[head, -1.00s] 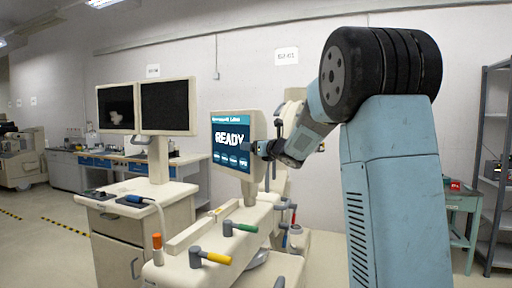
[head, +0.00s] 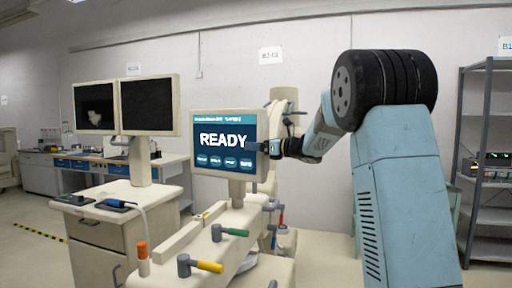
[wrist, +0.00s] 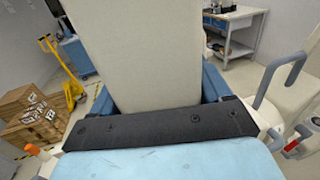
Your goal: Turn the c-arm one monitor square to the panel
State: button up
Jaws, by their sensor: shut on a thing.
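The c-arm one monitor (head: 224,174) has a cream casing and a blue screen reading READY. It stands upright on a short post above the cream cart (head: 213,221) and faces nearly toward the head camera. My gripper (head: 266,147) is shut on the monitor's right edge. A yellow-handled lever (head: 207,266) and a green-handled lever (head: 232,232) stick out from the cart below the monitor. I cannot tell which surface is the panel.
A second cart (head: 98,245) with two dark screens (head: 127,105) stands close at the left. Grey shelving (head: 488,205) stands at the right. In the wrist view, cardboard boxes (wrist: 32,115) and a yellow pallet jack (wrist: 65,75) are at the left.

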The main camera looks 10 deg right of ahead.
jog(key=shift+o, duration=0.9)
jog(key=shift+w+d+r+t, duration=0.15)
jog(key=shift+w+d, duration=0.15)
jog(key=shift+d, duration=0.35)
jog(key=shift+w+d+r+t, duration=0.15)
jog(key=shift+w+d, duration=0.1)
jog(key=shift+d, duration=0.35)
jog(key=shift+a, duration=0.1)
jog(key=o, duration=1.1)
jog(key=shift+f, duration=0.1)
jog(key=shift+o, duration=0.3)
jog(key=shift+w+a+f, duration=0.1)
jog(key=shift+w, duration=0.05)
jog(key=shift+f, duration=0.15)
jog(key=v, duration=1.3)
jog(key=shift+s+d, duration=0.25)
jog(key=shift+s, duration=0.05)
